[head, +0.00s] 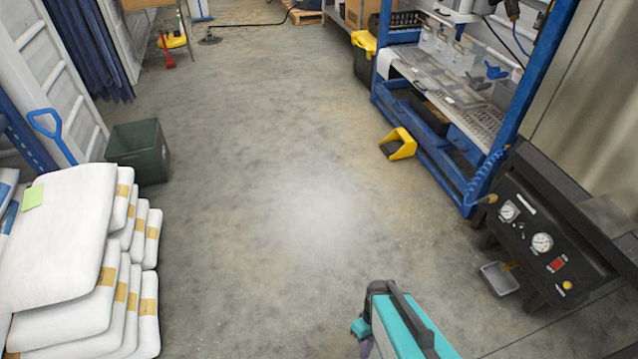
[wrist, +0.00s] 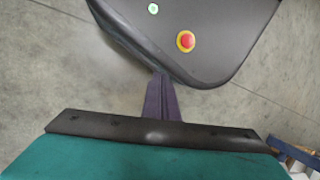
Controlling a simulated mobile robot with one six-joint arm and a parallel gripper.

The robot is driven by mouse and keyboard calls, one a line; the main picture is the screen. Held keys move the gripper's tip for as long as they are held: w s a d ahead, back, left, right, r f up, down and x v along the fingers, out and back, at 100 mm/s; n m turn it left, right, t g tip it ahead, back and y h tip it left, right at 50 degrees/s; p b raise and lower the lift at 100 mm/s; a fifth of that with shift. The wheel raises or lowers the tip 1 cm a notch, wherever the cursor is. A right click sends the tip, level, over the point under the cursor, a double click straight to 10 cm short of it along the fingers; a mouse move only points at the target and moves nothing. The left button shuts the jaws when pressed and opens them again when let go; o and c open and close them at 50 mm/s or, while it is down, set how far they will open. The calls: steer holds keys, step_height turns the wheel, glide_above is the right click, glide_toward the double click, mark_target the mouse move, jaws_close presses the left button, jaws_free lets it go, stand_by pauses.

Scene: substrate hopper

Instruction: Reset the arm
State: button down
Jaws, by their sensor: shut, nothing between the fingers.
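My arm (head: 402,328) shows in the head view at the bottom, right of centre, as a teal and dark grey link folded close to my body. A small purple part of my gripper (head: 366,348) shows at its lower left, cut by the frame edge. In the wrist view my gripper's purple fingers (wrist: 162,98) are together with nothing between them. They point over my dark grey base with its red button, above the concrete floor.
White sacks (head: 70,240) are stacked at the left, with a dark green bin (head: 140,152) behind them. A blue-framed bench (head: 450,95) and a black gauge panel (head: 535,235) stand at the right. A yellow scoop-like item (head: 398,143) lies by the bench. The middle floor is clear.

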steer(key=shift+s+d+r+m+g+h, duration=0.15)
steer(key=shift+s+d+r+m, duration=0.2)
steer(key=shift+m, duration=0.7)
steer(key=shift+s+d+r+m+g+h, duration=0.15)
steer(key=shift+s+d+m, duration=0.3)
steer(key=shift+m, duration=0.55)
steer(key=shift+s+d+r+m+g+h, duration=0.2)
steer(key=shift+s+d+m, duration=0.2)
steer(key=shift+m, duration=0.65)
